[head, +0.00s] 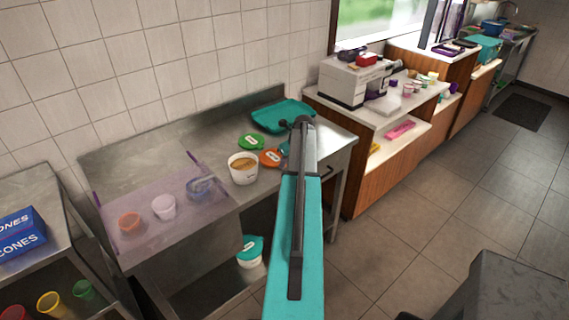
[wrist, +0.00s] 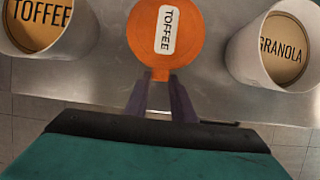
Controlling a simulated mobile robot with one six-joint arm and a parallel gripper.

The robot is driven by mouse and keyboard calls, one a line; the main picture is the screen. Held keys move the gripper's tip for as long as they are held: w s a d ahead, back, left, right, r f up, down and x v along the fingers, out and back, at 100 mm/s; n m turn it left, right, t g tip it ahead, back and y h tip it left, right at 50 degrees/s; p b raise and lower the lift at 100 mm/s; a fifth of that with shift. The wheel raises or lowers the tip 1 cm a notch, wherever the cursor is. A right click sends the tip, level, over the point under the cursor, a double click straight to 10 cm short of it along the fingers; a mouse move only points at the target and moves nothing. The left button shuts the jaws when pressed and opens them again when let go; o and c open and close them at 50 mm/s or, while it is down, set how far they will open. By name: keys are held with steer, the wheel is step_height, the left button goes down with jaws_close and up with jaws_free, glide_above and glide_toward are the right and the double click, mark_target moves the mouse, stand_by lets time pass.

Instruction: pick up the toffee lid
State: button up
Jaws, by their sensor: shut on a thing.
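The toffee lid is a round orange disc with a white TOFFEE label, in the middle of the wrist view (wrist: 166,58). It also shows in the head view (head: 270,158), just right of the toffee tub. My gripper (wrist: 160,86) is shut on the lid's small orange tab at its near edge. The open white toffee tub (head: 243,176) stands on the steel counter and shows at the top left of the wrist view (wrist: 70,40). I cannot tell whether the lid touches the counter. My arm hides part of the area around it in the head view.
An open granola tub (wrist: 240,55) stands right of the lid. A green lid (head: 251,142) and a teal tray (head: 283,116) lie behind on the counter. A clear purplish guard (head: 140,208) covers the counter's left part, with cups.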

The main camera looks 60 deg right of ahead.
steer(key=shift+r+b, duration=0.9)
steer(key=shift+r, duration=0.5)
steer(key=s+a+r+b, duration=0.1)
steer(key=s+a+b, duration=0.1)
steer(key=s, duration=0.5)
steer(key=s+a+r+b, duration=0.1)
steer(key=s+a+b, duration=0.2)
steer(key=s, duration=0.5)
steer(key=shift+s, duration=0.1)
steer(key=shift+s+f, duration=0.1)
